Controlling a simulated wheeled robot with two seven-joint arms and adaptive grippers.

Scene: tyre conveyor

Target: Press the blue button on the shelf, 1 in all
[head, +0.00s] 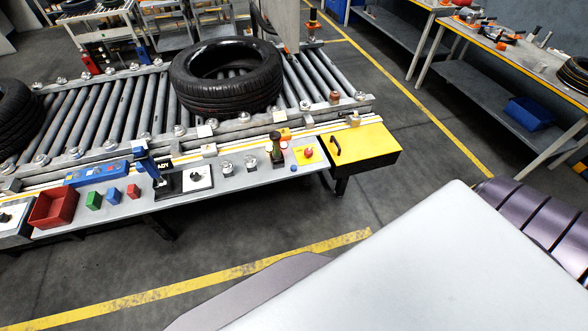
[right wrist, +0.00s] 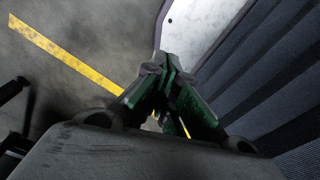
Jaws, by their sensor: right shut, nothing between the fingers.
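A small blue button (head: 294,168) sits on the grey shelf (head: 232,184) along the front of the conveyor, just below a red stop button (head: 308,152) on a yellow plate. Nothing touches it. My right gripper shows only in the right wrist view (right wrist: 168,66); its green and black fingers are shut together and empty, over floor and beside a pale panel, away from the shelf. My left gripper is in neither view.
A tyre (head: 228,76) lies on the roller conveyor, another (head: 14,116) at far left. The shelf also holds a red bin (head: 54,209), a green block (head: 93,200), a blue block (head: 113,195) and a blue panel (head: 97,173). Open floor lies before it; a workbench (head: 520,60) stands right.

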